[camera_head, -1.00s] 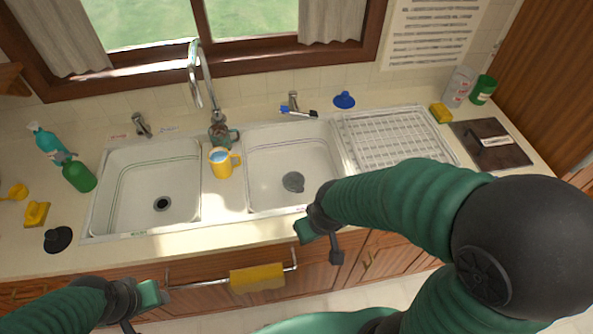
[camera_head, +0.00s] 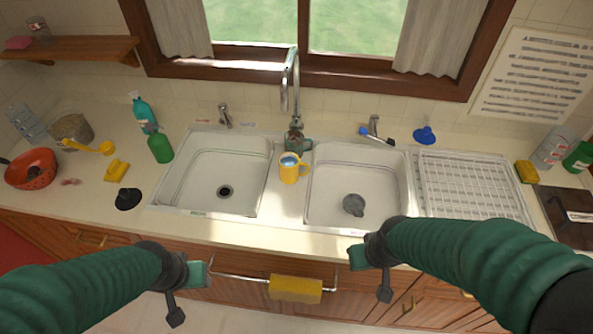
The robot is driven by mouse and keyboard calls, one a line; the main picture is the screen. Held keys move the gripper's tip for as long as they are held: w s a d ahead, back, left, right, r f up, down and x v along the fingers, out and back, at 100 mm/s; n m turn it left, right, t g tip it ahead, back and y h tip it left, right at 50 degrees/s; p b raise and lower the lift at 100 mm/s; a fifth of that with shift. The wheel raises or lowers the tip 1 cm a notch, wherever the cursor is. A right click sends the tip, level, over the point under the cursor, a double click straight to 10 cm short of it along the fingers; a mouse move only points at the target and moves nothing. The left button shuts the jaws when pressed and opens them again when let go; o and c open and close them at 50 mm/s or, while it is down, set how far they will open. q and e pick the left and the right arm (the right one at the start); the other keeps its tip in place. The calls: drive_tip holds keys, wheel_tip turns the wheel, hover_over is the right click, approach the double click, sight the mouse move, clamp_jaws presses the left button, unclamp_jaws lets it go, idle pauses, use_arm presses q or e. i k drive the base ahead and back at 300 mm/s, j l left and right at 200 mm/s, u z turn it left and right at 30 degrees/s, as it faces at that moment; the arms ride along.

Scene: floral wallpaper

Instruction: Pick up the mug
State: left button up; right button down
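A yellow mug (camera_head: 290,170) stands upright on the divider between the two sink basins, with its handle to the right. Its inside looks light blue. A dark greenish mug-like object (camera_head: 299,143) sits close behind it, by the faucet base. My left gripper (camera_head: 187,295) is at the lower left, in front of the counter, well short of the mug. Its fingers are apart and nothing is between them. My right gripper (camera_head: 371,276) is at the counter's front edge, right of and nearer than the mug. Its fingers are also apart and empty.
The faucet (camera_head: 291,85) rises behind the mug. Basins lie on either side, the left one (camera_head: 215,180) and the right one (camera_head: 350,180). A towel bar with a yellow cloth (camera_head: 295,289) hangs below the counter. A green bottle (camera_head: 160,147) and a dish rack (camera_head: 470,185) stand farther out.

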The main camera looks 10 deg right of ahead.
sight(289, 164)
drive_tip(key=i+j, duration=0.15)
drive_tip(key=j, duration=0.15)
drive_tip(key=i+j, duration=0.15)
drive_tip(key=j, duration=0.15)
drive_tip(key=i+j, duration=0.1)
drive_tip(key=j, duration=0.25)
drive_tip(key=i+j, duration=0.15)
drive_tip(key=j, duration=0.15)
